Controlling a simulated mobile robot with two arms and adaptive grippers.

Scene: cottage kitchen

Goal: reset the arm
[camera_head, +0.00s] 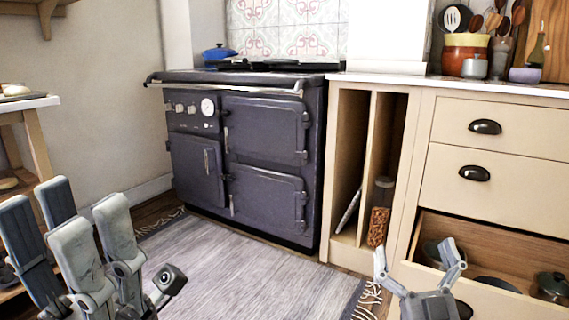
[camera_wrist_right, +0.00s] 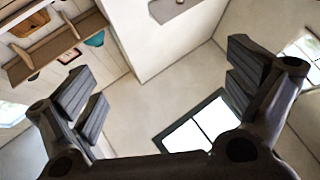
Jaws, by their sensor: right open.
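My left gripper (camera_head: 65,205) is at the lower left of the head view, in front of the rug. Its fingers point up and stand apart, with nothing between them. My right gripper (camera_head: 416,254) is at the lower right of the head view, in front of the open drawer. Its two fingers are spread wide and empty. In the right wrist view (camera_wrist_right: 160,80) the spread fingers frame a wall and a window, with no object between them. Most of both arms is out of view.
An open lower drawer (camera_head: 460,236) holding pots is close to my right gripper. A dark stove (camera_head: 265,130) and cream cabinets (camera_head: 500,125) stand behind. A wooden table (camera_head: 40,125) is at the left. The grey rug (camera_head: 235,265) between the grippers is clear.

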